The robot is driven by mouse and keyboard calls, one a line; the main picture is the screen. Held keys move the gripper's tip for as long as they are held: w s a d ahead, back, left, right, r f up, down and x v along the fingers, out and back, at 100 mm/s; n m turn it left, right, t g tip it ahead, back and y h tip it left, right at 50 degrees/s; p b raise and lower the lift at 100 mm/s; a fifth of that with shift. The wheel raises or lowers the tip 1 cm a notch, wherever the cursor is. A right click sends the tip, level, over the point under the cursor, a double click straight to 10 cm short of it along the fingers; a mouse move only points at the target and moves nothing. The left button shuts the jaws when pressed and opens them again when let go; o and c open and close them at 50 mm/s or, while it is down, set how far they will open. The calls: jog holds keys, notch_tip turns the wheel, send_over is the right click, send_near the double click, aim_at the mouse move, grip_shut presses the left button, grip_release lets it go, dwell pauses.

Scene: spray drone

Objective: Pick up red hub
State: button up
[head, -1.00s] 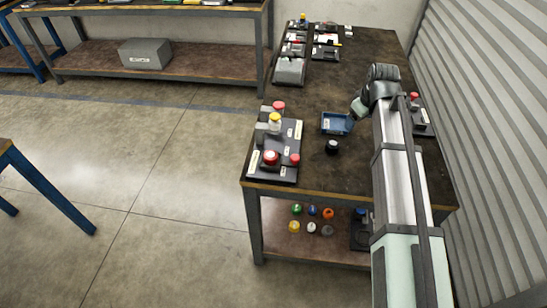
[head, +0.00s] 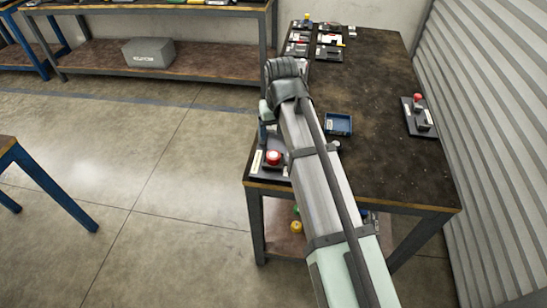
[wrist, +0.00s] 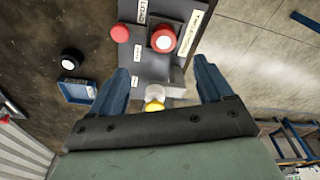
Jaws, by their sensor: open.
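In the wrist view a large red round piece with a pale top (wrist: 163,40) sits on a dark board (wrist: 150,68). A smaller plain red piece (wrist: 119,33) is beside it. I cannot tell for certain which is the red hub. The large one also shows in the head view (head: 273,157), left of my arm. My gripper (wrist: 162,72) is above the board, its two blue fingers spread with nothing held. A yellow-topped white piece (wrist: 154,104) lies between the fingers, near the palm. My arm hides much of the board in the head view.
A blue tray (head: 338,124) stands right of my arm, with a black round piece (wrist: 71,60) near it. Another board with a red-topped piece (head: 418,98) sits at the table's right edge. The tabletop between is clear. Several small boards stand at the back.

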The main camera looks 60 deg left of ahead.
send_over(274, 154)
jog(key=d, duration=0.2)
notch_tip(274, 154, down, 6)
jog(key=shift+s+a+f, duration=0.1)
jog(key=shift+a+f, duration=0.05)
jog(key=shift+f, duration=0.1)
jog(key=shift+a+f, duration=0.25)
jog(key=shift+f, duration=0.6)
jog(key=shift+a+f, duration=0.2)
jog(key=shift+f, duration=0.65)
jog(key=shift+a+f, duration=0.25)
jog(key=shift+f, duration=0.6)
jog(key=c, duration=1.3)
